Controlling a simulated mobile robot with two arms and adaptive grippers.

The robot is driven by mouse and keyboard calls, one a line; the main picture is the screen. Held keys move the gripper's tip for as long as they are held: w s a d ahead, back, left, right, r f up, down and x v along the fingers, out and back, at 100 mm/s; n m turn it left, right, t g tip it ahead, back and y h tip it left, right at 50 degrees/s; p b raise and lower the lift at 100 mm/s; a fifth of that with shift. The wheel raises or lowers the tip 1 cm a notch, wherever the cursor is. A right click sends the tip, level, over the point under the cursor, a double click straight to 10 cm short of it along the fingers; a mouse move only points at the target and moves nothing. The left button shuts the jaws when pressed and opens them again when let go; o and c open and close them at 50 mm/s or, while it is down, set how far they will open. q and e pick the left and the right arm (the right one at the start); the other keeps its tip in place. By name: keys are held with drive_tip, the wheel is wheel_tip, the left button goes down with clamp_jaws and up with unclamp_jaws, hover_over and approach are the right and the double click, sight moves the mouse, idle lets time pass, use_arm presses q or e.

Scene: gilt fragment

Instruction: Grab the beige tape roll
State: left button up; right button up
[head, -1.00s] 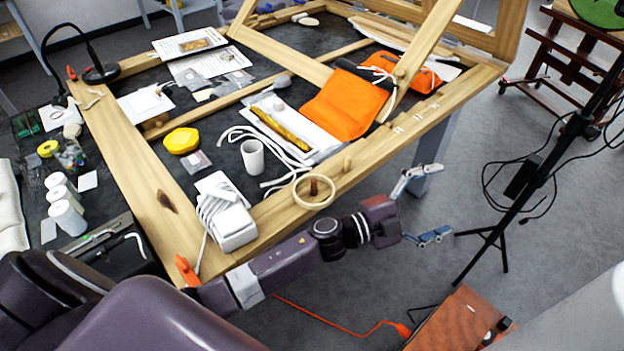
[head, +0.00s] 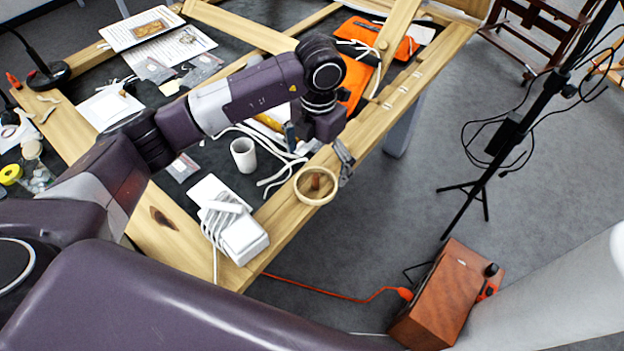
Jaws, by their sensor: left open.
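The beige tape roll (head: 317,201) lies flat as a ring on the near wooden beam of the table frame, around a short brown peg. My left gripper (head: 319,158) is open, pointing down just behind the roll. One finger is beside the roll's right rear edge, and the other is farther left, partly hidden. I cannot tell whether a finger touches the roll. Nothing shows between the fingers. My right gripper is not in view.
A white cup (head: 244,155) and a white box with a cord (head: 242,238) stand left of the roll. An orange cloth (head: 353,88) lies behind my wrist. A wooden box (head: 444,298) stands on the floor. Open floor lies right of the beam.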

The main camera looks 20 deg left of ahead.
sight(316, 175)
use_arm(q)
drive_tip(key=shift+s+d+f, duration=0.1)
drive_tip(key=shift+f, duration=0.35)
wheel_tip(316, 175, down, 4)
drive_tip(key=p, duration=0.3)
drive_tip(key=shift+f, duration=0.6)
drive_tip(key=shift+c, duration=0.4)
drive_tip(key=c, duration=0.8)
drive_tip(key=shift+c, duration=1.3)
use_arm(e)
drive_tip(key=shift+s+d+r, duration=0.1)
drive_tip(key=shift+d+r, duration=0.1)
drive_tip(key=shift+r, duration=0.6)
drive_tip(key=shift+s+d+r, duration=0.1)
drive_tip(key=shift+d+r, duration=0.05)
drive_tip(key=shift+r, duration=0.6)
